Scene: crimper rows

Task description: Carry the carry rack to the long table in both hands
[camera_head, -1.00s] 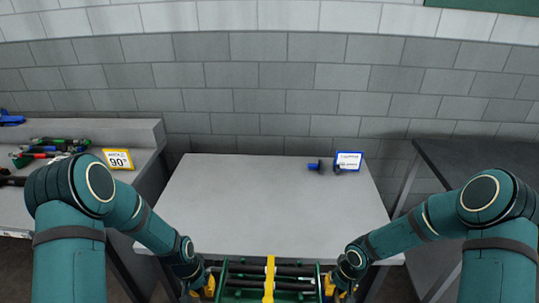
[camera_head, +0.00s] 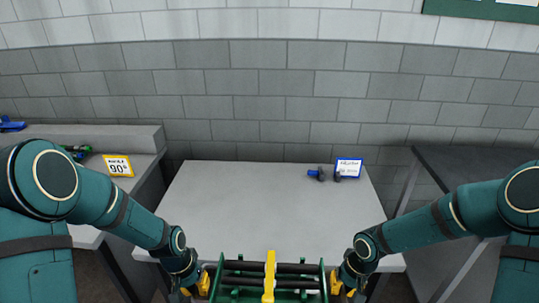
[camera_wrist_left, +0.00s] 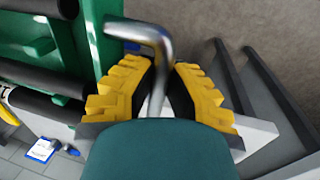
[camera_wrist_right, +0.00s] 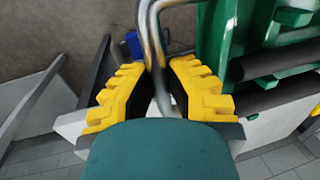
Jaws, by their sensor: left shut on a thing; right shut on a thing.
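The carry rack (camera_head: 230,283) is green with dark rollers or bars across it and a yellow piece in its middle. It is at the bottom centre of the head view, partly cut off by the frame. My left gripper (camera_head: 194,287) is shut on the metal handle (camera_wrist_left: 155,60) at the rack's left side. My right gripper (camera_head: 345,284) is shut on the metal handle (camera_wrist_right: 153,50) at its right side.
On the table's far right corner are a blue-framed sign (camera_head: 349,168) and a small blue and dark item (camera_head: 318,174). A bench with a yellow 90° sign (camera_head: 118,165) and tools stands left. A dark-topped table (camera_head: 470,165) stands right. The table's middle is clear.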

